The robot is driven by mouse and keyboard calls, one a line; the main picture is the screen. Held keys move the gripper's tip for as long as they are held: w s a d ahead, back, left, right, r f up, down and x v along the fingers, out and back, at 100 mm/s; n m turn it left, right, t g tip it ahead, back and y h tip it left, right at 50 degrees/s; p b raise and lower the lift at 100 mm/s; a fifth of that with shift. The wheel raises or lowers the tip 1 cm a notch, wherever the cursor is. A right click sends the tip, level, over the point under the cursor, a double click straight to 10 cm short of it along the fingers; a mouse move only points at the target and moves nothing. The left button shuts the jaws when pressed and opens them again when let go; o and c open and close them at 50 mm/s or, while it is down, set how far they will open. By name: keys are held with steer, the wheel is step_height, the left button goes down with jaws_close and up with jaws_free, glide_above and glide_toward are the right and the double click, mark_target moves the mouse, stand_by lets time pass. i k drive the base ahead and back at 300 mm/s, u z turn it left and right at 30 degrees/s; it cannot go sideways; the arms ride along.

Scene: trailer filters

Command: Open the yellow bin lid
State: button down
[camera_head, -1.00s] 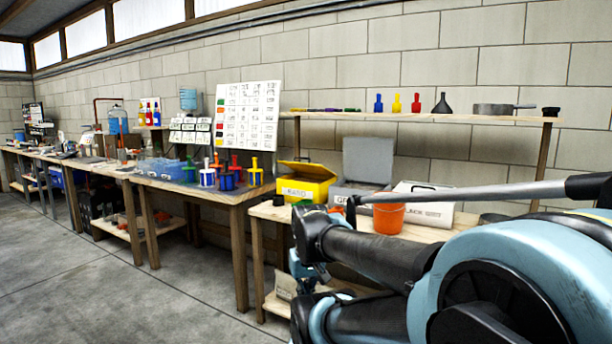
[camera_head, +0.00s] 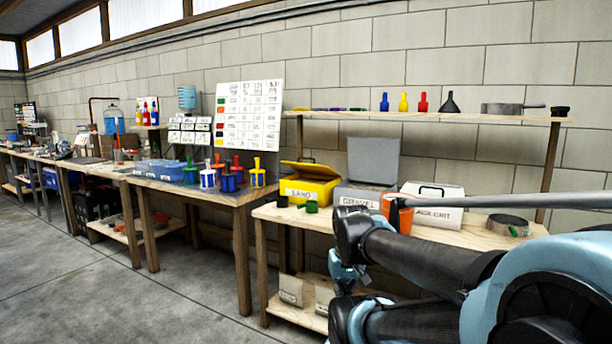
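The yellow bin (camera_head: 322,190), labelled SAND, stands on the right-hand wooden bench. Its yellow lid (camera_head: 309,168) is tilted, with a dark gap between it and the bin body. My dark and light-blue arm crosses the lower right of the picture, in front of the bench and to the right of the bin. The end of my arm (camera_head: 343,272) shows low in front of the bench, apart from the bin. Its fingers cannot be made out, so I cannot tell whether my gripper is open or holds anything.
Right of the yellow bin are a grey bin (camera_head: 371,160) with its lid raised, an orange bucket (camera_head: 400,216) partly behind my arm, and a white bin (camera_head: 434,215). A green cup (camera_head: 312,206) stands in front. The floor at left (camera_head: 130,290) is clear.

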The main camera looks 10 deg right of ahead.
mark_target(313, 166)
steer(key=i, duration=0.95)
steer(key=u, duration=0.05)
